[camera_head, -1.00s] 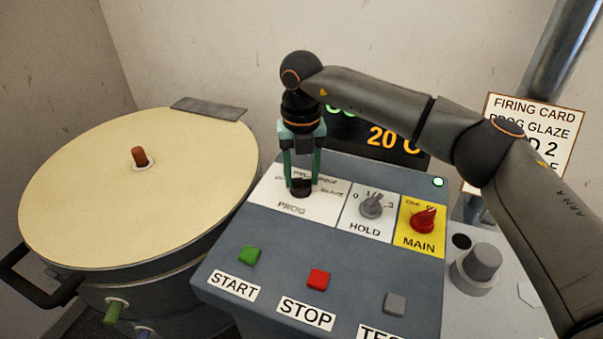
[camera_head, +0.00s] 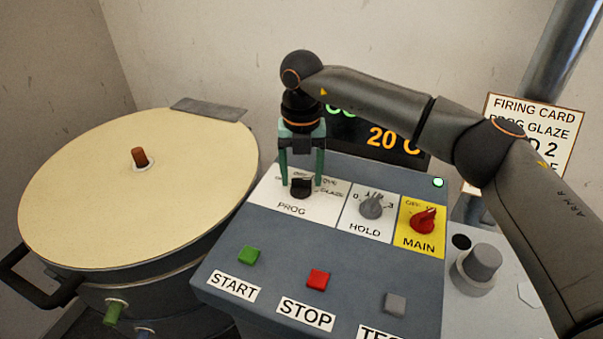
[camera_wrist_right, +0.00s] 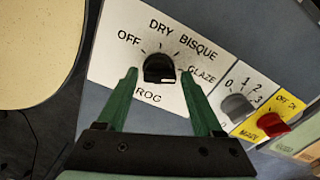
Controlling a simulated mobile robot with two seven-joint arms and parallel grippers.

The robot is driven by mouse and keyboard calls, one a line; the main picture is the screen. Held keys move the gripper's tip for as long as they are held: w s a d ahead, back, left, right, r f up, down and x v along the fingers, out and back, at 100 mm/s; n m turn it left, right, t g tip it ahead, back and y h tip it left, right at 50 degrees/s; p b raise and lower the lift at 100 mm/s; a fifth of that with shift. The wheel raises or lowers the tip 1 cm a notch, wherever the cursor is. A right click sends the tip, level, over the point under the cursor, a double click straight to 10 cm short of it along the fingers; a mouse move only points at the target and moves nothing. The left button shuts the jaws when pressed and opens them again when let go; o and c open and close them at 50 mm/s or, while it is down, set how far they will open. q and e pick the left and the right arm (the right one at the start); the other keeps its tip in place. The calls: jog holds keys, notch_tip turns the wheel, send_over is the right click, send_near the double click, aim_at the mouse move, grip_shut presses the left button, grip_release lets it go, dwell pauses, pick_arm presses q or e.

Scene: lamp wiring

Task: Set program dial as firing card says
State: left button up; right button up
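The black program dial (camera_head: 301,188) sits on the white PROG plate (camera_head: 268,195) of the grey control panel. In the right wrist view the dial (camera_wrist_right: 159,68) is ringed by OFF, DRY, BISQUE and GLAZE labels; its pointer is hard to make out. My right gripper (camera_head: 302,183) points down over the dial. Its green fingers are open, one on each side, with gaps to the dial in the wrist view (camera_wrist_right: 159,74). The firing card (camera_head: 535,130) on the right reads PROG GLAZE and, below, "D 2", partly covered by my right arm. My left gripper is out of view.
Right of the dial are the grey HOLD knob (camera_head: 371,206) and red MAIN switch (camera_head: 423,221). START (camera_head: 249,254), STOP (camera_head: 318,279) and a grey button (camera_head: 395,302) lie in front. The display (camera_head: 370,137) reads 20 C. A round kiln (camera_head: 90,200) stands left.

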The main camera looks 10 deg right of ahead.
aim_at(301, 180)
jog(key=shift+o, duration=0.8)
notch_tip(301, 180, up, 12)
jog(key=shift+r, duration=0.25)
